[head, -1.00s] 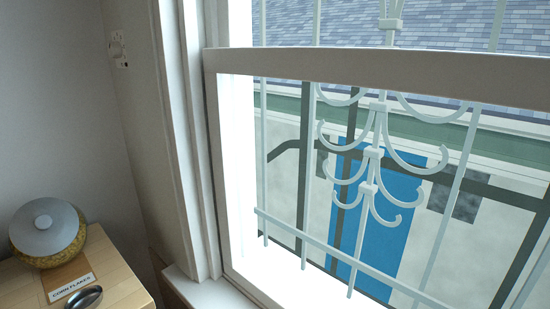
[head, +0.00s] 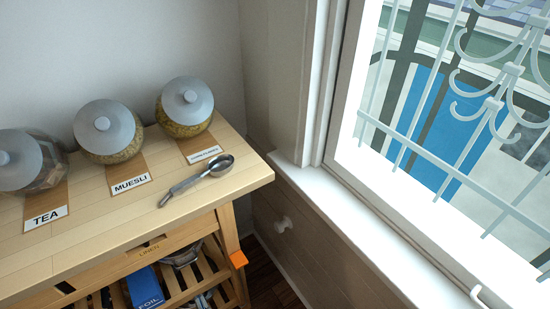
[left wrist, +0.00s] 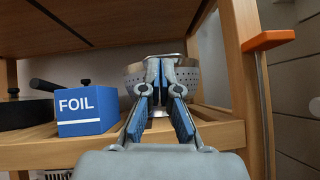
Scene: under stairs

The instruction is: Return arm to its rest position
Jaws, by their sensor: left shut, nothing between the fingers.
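My left gripper (left wrist: 160,64) shows in the left wrist view, its fingertips together and nothing held between them. Its blue-padded fingers point toward the slatted lower shelf (left wrist: 215,128) of a wooden unit. A perforated metal colander (left wrist: 188,80) is behind the fingertips and partly hidden by them; I cannot tell whether they touch. A blue FOIL box (left wrist: 87,110) stands to the left of the fingers, apart from them. In the head view I cannot make out the left gripper clearly. My right gripper is in neither view.
The wooden table (head: 100,240) carries several lidded jars, including a muesli jar (head: 108,132), and a metal scoop (head: 197,180). An orange tab (head: 238,259) is on its right leg. A dark-handled pan (left wrist: 30,112) is left of the foil. A barred window (head: 440,120) is right.

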